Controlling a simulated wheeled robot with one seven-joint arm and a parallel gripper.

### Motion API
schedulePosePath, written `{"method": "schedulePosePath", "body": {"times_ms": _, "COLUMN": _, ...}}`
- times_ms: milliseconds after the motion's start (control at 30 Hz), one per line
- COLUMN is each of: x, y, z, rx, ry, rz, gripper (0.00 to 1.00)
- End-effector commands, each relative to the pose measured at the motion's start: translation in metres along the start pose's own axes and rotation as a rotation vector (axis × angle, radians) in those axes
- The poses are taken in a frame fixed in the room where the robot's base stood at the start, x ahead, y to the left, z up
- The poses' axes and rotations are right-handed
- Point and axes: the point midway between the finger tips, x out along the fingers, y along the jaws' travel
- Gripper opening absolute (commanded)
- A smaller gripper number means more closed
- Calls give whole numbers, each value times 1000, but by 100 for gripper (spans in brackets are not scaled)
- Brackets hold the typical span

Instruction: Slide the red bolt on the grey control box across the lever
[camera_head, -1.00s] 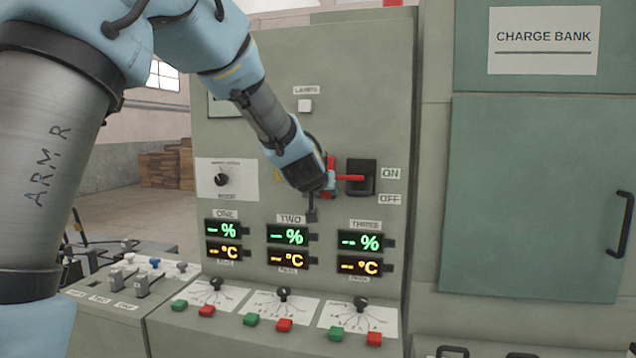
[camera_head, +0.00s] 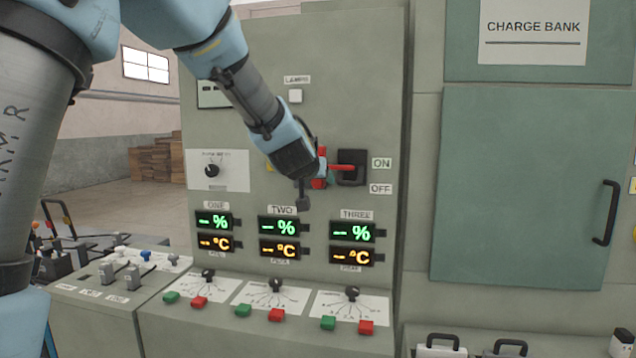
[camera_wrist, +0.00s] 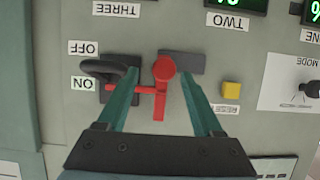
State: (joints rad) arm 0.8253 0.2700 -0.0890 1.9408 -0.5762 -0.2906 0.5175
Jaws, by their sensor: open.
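The red bolt (camera_wrist: 165,70) shows in the wrist view with a round knob and a thin red rod reaching left to the lever's plate. In the head view the rod (camera_head: 342,168) lies in front of the black plate. The black lever (camera_wrist: 98,68) is beside the OFF and ON labels. My gripper (camera_wrist: 161,82) is open, with one teal finger on each side of the knob. The left finger crosses the rod's line near the lever. Contact cannot be told. In the head view my gripper (camera_head: 312,172) partly hides the bolt.
A yellow button (camera_wrist: 231,90) sits right of the bolt in the wrist view. Digital displays (camera_head: 279,237) are below, over a sloped desk with knobs and red and green buttons (camera_head: 276,315). A green cabinet door (camera_head: 520,190) stands to the right.

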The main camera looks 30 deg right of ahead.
Motion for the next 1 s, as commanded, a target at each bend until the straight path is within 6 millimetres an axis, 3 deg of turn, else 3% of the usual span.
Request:
{"method": "schedulePosePath", "body": {"times_ms": 200, "x": -44, "y": 1, "z": -1, "rx": 0, "ry": 3, "rz": 2, "gripper": 68}}
{"method": "schedulePosePath", "body": {"times_ms": 433, "x": -79, "y": 0, "z": -1, "rx": 0, "ry": 1, "rz": 1, "gripper": 68}}
{"method": "schedulePosePath", "body": {"times_ms": 600, "x": -89, "y": 0, "z": 0, "rx": 0, "ry": 0, "rz": 1, "gripper": 68}}
{"method": "schedulePosePath", "body": {"times_ms": 1000, "x": -89, "y": 0, "z": 1, "rx": 0, "ry": -1, "rz": 1, "gripper": 68}}
